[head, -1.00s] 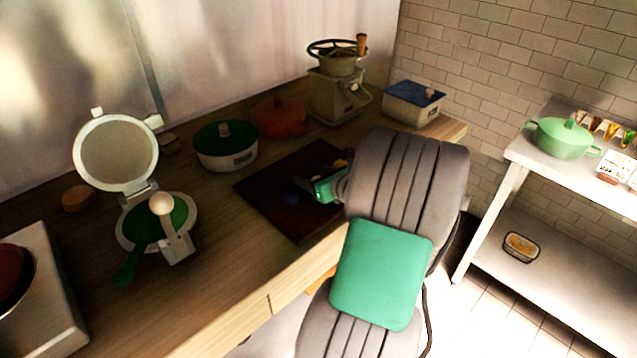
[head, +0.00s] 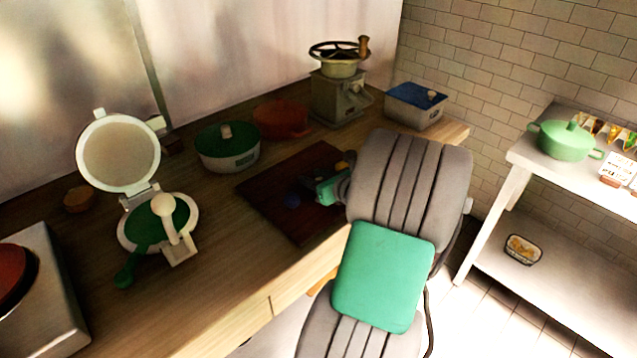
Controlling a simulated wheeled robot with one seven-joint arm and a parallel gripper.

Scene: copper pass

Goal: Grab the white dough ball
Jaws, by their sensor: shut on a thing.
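My gripper (head: 318,192) is low over the dark board on the counter, at the end of my grey arm. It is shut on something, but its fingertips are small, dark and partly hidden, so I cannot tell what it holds. A dark blue round thing (head: 292,200) shows at the board just left of my gripper; I cannot tell whether they touch. A small yellowish thing (head: 341,166) shows behind my gripper, partly covered. No white dough ball is clearly visible near my gripper.
The dark board (head: 270,192) lies on the wooden counter. Behind it stand a green-lidded pot (head: 227,150), an orange pot (head: 281,119), a hand mill (head: 339,95) and a blue-lidded box (head: 415,105). The open press (head: 118,150) is left. A shelf unit (head: 520,160) stands right.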

